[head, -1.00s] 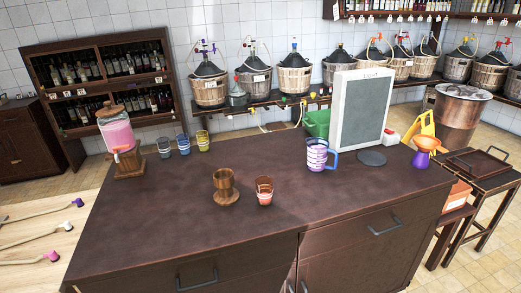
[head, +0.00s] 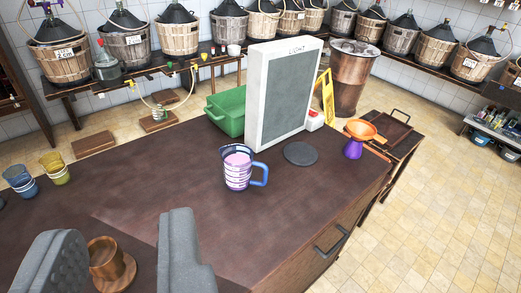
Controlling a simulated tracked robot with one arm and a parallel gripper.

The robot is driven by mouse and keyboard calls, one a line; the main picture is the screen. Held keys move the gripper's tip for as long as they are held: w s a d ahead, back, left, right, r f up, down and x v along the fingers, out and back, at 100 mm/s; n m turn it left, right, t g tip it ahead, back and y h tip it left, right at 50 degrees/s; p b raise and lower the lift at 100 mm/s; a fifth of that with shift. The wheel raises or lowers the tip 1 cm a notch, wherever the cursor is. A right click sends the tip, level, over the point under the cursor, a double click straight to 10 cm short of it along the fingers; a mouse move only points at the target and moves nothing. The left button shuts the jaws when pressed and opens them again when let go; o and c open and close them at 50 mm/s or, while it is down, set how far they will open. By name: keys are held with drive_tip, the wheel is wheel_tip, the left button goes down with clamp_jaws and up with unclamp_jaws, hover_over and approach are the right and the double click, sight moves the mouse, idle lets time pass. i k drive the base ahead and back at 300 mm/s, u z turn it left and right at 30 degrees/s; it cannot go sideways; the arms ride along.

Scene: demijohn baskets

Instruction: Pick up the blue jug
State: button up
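The jug (head: 237,173) stands upright on the dark brown counter (head: 160,175) in the head view. It has a blue handle on its right, white and purple bands, and pinkish contents at the top. My gripper (head: 122,230) shows at the lower left with two grey fingers spread wide. It is open and holds nothing that I can see. The jug is apart from it, farther off and to the right. A wooden goblet (head: 104,257) shows between the fingers, lower down on the counter, partly hidden by the left finger.
Behind the jug stand a tall grey board (head: 285,98) and a green crate (head: 228,108). To its right are a dark round disc (head: 300,153) and an orange and purple funnel (head: 355,145). Blue and yellow cups (head: 55,172) stand at left. The counter in front of the jug is clear.

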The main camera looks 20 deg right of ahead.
sight(237, 161)
drive_tip(key=z, duration=0.45)
drive_tip(key=i, duration=0.85)
drive_tip(key=z, duration=0.65)
drive_tip(key=k, duration=0.8)
drive_tip(key=z, duration=0.25)
drive_tip(key=i, duration=0.8)
drive_tip(key=u, duration=0.1)
